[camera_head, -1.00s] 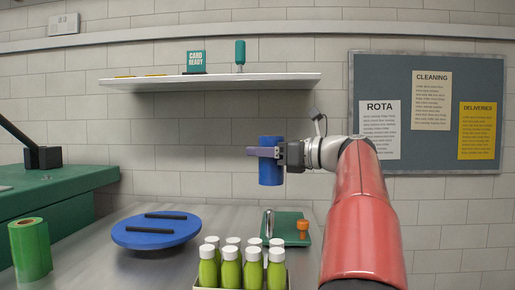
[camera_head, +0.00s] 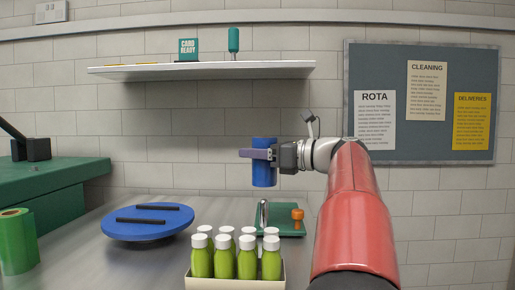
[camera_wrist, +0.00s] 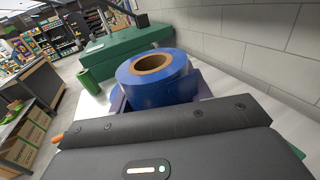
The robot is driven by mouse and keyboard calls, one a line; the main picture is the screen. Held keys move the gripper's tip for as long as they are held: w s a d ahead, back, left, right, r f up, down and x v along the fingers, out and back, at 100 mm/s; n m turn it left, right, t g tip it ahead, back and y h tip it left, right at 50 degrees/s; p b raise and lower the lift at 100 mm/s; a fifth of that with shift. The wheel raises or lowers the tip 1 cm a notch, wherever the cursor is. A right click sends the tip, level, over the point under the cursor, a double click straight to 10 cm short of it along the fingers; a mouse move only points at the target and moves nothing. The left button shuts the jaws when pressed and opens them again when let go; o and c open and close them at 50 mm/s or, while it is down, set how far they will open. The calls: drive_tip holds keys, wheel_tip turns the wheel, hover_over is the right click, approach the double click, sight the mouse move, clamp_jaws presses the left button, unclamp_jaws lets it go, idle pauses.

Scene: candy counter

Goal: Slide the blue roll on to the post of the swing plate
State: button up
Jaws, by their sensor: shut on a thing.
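The blue roll (camera_head: 263,180) is upright in my gripper (camera_head: 262,154), whose fingers are shut around its side. In the wrist view the roll (camera_wrist: 155,88) shows its open brown core from above. A green plate (camera_head: 285,234) with a slim upright silver post (camera_head: 264,213) and an orange knob (camera_head: 297,219) stands on the counter; I take it for the swing plate. In the head view the roll hangs above the post, with a small gap between them. I cannot tell whether they line up in depth. The post is hidden in the wrist view.
A crate (camera_head: 240,283) of green bottles with white caps stands in front of the plate. A blue round disc (camera_head: 125,230) with two black bars lies to the left. A green roll (camera_head: 17,243) stands at far left. A shelf (camera_head: 210,70) crosses the wall above.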

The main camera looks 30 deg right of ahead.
drive_tip(key=shift+f+b, duration=0.55)
drive_tip(key=shift+f, duration=0.65)
drive_tip(key=shift+p, duration=1.15)
idle(0.8)
drive_tip(key=shift+f+b, duration=2.35)
drive_tip(key=shift+f, duration=1.75)
drive_tip(key=o, duration=1.2)
